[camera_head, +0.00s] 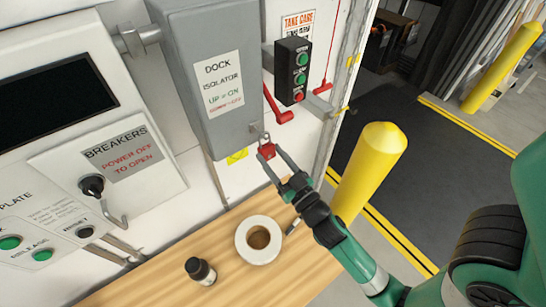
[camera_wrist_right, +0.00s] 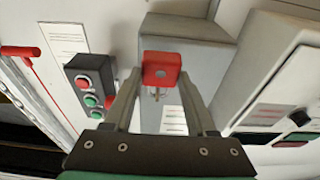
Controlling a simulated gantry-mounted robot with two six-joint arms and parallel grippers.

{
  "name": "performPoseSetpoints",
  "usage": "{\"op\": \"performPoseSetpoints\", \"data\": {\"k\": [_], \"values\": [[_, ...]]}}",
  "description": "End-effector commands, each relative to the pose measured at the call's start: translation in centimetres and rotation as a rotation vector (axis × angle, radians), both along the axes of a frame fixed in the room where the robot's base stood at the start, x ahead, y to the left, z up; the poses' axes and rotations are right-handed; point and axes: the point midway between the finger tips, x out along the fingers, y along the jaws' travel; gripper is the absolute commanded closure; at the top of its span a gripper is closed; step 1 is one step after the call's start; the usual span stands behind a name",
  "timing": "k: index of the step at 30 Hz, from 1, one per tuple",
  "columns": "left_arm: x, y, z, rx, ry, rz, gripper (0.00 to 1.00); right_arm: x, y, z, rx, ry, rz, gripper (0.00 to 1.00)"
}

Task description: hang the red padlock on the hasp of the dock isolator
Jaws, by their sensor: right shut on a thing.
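The red padlock (camera_head: 267,151) is held between the fingertips of my right gripper (camera_head: 270,158), just below the dock isolator (camera_head: 189,58), a grey box. In the right wrist view the padlock (camera_wrist_right: 161,69) sits between the two fingers of the gripper (camera_wrist_right: 161,76). The metal hasp (camera_head: 262,137) is at the isolator's lower right corner, directly above the padlock. Metal also shows beside the padlock in the wrist view, but I cannot tell whether the shackle is through the hasp. A red lever (camera_head: 277,106) is on the isolator's right side. My left gripper is not in view.
A black button box (camera_head: 292,70) is on the wall right of the isolator. The breaker cabinet (camera_head: 120,165) is at left. A tape roll (camera_head: 258,240) and a dark bottle (camera_head: 200,271) stand on the wooden bench (camera_head: 165,284). A yellow bollard (camera_head: 368,170) stands near my right arm.

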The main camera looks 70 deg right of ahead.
Motion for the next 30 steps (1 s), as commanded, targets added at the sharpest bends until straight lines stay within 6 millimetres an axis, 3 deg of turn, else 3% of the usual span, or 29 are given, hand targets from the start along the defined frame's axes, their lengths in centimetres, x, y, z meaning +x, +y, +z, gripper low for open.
{"op": "performPoseSetpoints", "data": {"k": [8,9,14,25,30], "values": [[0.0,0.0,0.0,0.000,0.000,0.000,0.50,0.0,0.0,0.0,-0.001,-0.001,0.000,1.00],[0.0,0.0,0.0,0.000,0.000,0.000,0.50,0.0,0.0,0.0,-0.001,-0.001,0.000,0.36],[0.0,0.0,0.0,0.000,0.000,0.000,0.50,0.0,0.0,0.0,-0.001,-0.001,0.000,0.08],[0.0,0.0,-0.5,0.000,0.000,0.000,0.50,-0.4,0.3,-0.4,0.000,0.001,0.001,0.08],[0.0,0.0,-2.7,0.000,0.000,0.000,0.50,-2.9,1.9,-1.5,0.000,0.002,0.002,0.08]]}}
